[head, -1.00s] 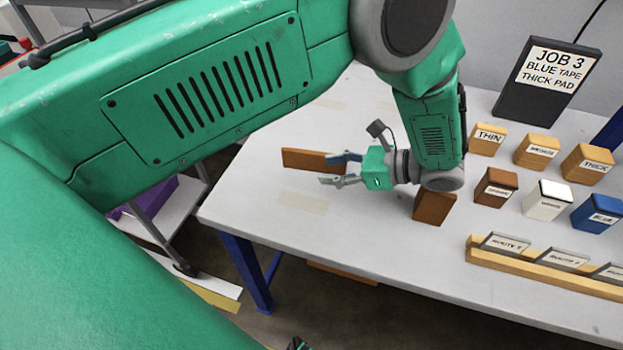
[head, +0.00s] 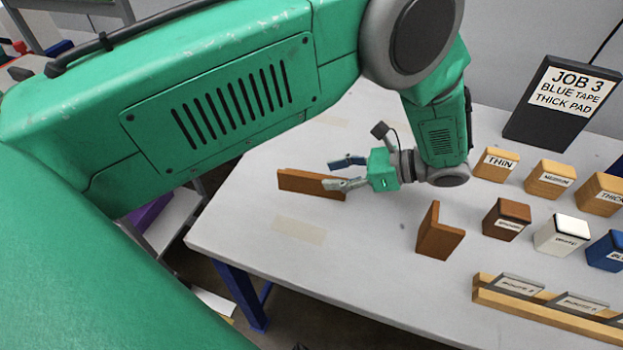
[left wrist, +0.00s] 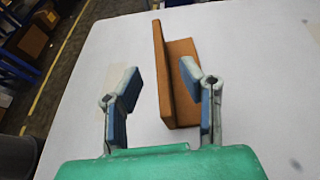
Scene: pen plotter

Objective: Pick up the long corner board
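The long corner board (head: 300,182) is a brown L-shaped strip lying on the table's left part. In the left wrist view the board (left wrist: 162,70) has one upright wall and one flat flange on the right. My left gripper (head: 340,174) is at the board's right end in the head view, fingers open. In the left wrist view the open fingers (left wrist: 160,80) point along the board, with its upright wall seen between them. The right finger overlaps the flange in view; I cannot tell whether it touches. The right gripper is not in view.
A shorter brown corner piece (head: 440,232) stands right of the gripper. Labelled blocks, including a white one (head: 562,232), stand farther right behind a wooden rail (head: 540,312). A job sign (head: 553,105) stands at the back. The table's (head: 350,270) front left is mostly clear.

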